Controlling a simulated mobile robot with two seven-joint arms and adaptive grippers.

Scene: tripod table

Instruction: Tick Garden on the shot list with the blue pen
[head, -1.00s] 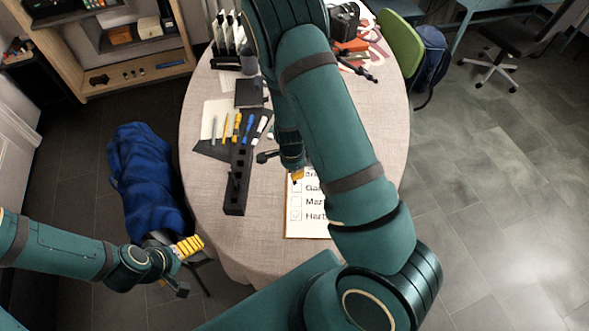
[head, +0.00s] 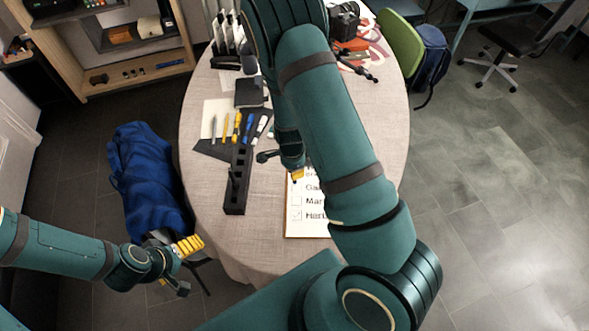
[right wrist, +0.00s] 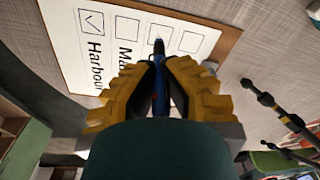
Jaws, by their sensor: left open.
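The shot list (head: 308,228) is a white sheet on a brown board at the table's front; it also shows in the right wrist view (right wrist: 66,40). The Harbour box has a tick; the other boxes visible in the wrist view look empty. My right gripper (right wrist: 160,75) is shut on a blue pen (right wrist: 160,92), with its dark tip at the box beyond the "Ma" row. I cannot tell whether the tip touches the paper. In the head view, my right gripper (head: 297,174) is over the list's upper left, and my arm covers part of the list. My left gripper (head: 188,246) is open and empty, off the table.
Several pens (head: 237,128) lie on a dark mat left of the list, near a black slotted holder (head: 236,195). A dark tripod (head: 365,73) stands at the back right. A blue draped seat (head: 145,180) stands left of the table (head: 210,230).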

